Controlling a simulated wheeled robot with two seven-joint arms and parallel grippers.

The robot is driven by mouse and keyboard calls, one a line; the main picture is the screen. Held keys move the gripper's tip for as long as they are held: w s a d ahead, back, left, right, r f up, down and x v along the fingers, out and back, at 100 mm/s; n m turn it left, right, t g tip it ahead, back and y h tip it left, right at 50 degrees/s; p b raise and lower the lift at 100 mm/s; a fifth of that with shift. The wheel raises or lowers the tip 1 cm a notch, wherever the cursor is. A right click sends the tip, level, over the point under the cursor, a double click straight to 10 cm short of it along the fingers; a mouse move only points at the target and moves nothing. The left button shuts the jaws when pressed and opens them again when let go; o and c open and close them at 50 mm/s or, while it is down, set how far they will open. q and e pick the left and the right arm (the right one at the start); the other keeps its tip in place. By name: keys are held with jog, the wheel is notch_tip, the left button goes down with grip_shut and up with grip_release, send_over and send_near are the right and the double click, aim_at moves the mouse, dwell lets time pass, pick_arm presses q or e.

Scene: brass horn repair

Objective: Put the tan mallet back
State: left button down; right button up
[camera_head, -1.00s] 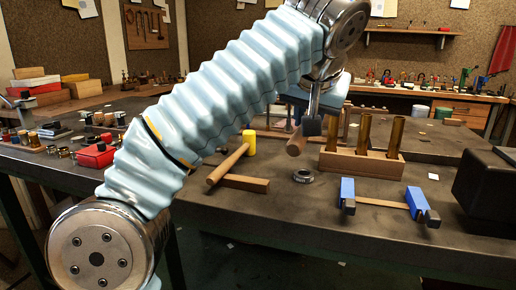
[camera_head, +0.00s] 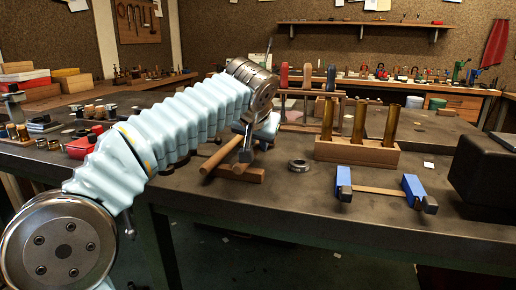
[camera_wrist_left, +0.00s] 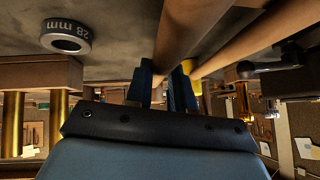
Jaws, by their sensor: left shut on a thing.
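My left gripper (camera_head: 243,152) is low over the bench by the wooden mallet rest (camera_head: 246,173). In the left wrist view its fingers (camera_wrist_left: 172,88) are shut on a brown wooden cylindrical handle (camera_wrist_left: 187,28), which I take to be the tan mallet's. In the head view the held mallet is mostly hidden by the gripper and arm; whether it touches the rest cannot be told. Beside it, a second, lighter mallet handle (camera_head: 221,160) lies across the rest. Its yellow head (camera_wrist_left: 193,80) shows behind the fingers in the wrist view. My right gripper is out of view.
A dark ring (camera_head: 299,165), marked 28 mm, lies right of the rest. A wooden block (camera_head: 357,153) with brass tubes stands further right. A blue-ended clamp (camera_head: 380,190) lies in front of it. A rack with coloured handles (camera_head: 309,101) stands behind. A black block (camera_head: 483,175) is at right.

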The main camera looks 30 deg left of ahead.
pick_arm(q)
jog(key=shift+f, duration=0.55)
jog(key=c, duration=1)
grip_release()
jog(key=shift+d, duration=0.1)
jog(key=p+v, duration=0.1)
jog(key=v, duration=1.1)
